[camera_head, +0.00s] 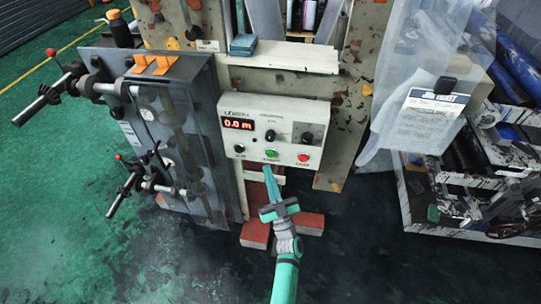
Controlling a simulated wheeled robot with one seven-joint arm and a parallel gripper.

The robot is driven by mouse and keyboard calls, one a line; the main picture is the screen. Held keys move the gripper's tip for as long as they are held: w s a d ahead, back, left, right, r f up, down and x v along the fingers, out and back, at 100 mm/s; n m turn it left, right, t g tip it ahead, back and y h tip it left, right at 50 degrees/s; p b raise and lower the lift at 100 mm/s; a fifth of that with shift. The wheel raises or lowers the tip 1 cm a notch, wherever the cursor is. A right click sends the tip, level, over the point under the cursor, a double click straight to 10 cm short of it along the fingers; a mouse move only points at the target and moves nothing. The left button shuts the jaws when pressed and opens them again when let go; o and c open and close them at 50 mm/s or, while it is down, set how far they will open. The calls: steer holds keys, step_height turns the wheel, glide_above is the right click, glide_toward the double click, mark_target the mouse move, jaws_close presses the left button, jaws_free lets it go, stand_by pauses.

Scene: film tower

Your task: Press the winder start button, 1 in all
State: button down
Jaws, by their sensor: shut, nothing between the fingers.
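The winder control box (312,137) is a pale panel fixed to the machine frame, in the middle of the head view. Its red display (238,124) reads 0.0 m. The green button (271,154) sits at the bottom middle of the panel, with a label under it too small to read surely. A black knob or button (239,149) is to its left and a red button (304,158) to its right. My gripper (267,168) is shut and empty, its tips just below the green button in the picture. I cannot tell whether they touch the panel.
A grey machine cabinet (150,110) with levers and rods stands at the left. A hanging clear plastic sheet (410,80) with a label and a rack of rolls (480,165) are at the right. Reddish blocks (310,223) lie on the floor under the panel.

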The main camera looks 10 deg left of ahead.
mark_target(271, 154)
steer(key=shift+w+a, duration=0.1)
steer(key=shift+w, duration=1.3)
steer(key=shift+w, duration=0.2)
stand_by(0.9)
steer(key=shift+w, duration=0.3)
